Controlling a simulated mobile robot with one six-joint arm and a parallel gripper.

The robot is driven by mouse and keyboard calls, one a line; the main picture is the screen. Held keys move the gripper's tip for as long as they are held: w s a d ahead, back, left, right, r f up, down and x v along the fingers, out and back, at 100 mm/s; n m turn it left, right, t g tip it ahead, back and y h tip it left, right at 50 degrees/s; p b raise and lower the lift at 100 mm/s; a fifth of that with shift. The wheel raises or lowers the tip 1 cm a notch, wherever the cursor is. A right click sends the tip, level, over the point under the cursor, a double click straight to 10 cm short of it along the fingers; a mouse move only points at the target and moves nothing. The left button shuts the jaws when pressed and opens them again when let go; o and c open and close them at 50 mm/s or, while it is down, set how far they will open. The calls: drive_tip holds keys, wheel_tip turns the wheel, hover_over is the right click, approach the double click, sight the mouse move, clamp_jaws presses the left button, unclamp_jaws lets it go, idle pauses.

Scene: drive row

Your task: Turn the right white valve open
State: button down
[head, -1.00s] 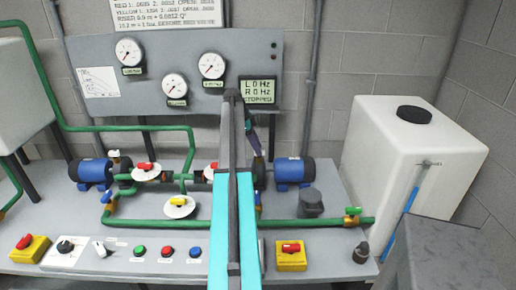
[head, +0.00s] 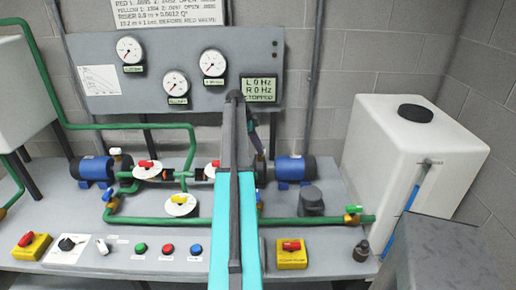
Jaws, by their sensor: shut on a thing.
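The right white valve is hidden behind my own arm, by the left end of the right blue pump (head: 294,168). Its matching left white valve (head: 116,152) shows above the left blue pump (head: 92,169). My gripper (head: 257,150) hangs down behind the raised arm, at the right valve's place. Only a dark part of it shows and its fingertips are hidden. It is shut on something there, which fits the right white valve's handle. I cannot see how far the handle is turned.
Red valves (head: 146,164) and a yellow valve (head: 180,200) with white discs sit on the green pipes. A gauge panel (head: 108,104) with a display (head: 258,89) stands behind. Switches and buttons (head: 168,249) line the bench front. A white tank (head: 382,150) stands right.

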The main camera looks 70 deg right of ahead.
drive_tip(key=shift+s+a+f, duration=0.1)
drive_tip(key=shift+a+f, duration=0.05)
drive_tip(key=n+h+b, duration=0.1)
drive_tip(key=n, duration=0.2)
drive_tip(key=shift+s+a+t+b, duration=0.1)
drive_tip(key=shift+a+t+b, duration=0.05)
drive_tip(key=shift+t+b, duration=0.25)
drive_tip(key=n, duration=0.2)
drive_tip(key=n+t+h+b, duration=0.1)
drive_tip(key=n, duration=0.2)
drive_tip(key=shift+s+a, duration=0.1)
drive_tip(key=shift+s, duration=0.1)
drive_tip(key=n+t, duration=0.1)
drive_tip(key=n, duration=0.1)
drive_tip(key=n+t, duration=0.1)
drive_tip(key=n, duration=0.2)
drive_tip(key=shift+s+h, duration=0.2)
drive_tip(key=shift+h, duration=0.1)
drive_tip(key=shift+s+n+t, duration=0.15)
drive_tip(key=shift+n+t, duration=0.85)
drive_tip(key=shift+n, duration=1.3)
drive_tip(key=c, duration=1.6)
unclamp_jaws()
drive_tip(key=shift+o, duration=0.2)
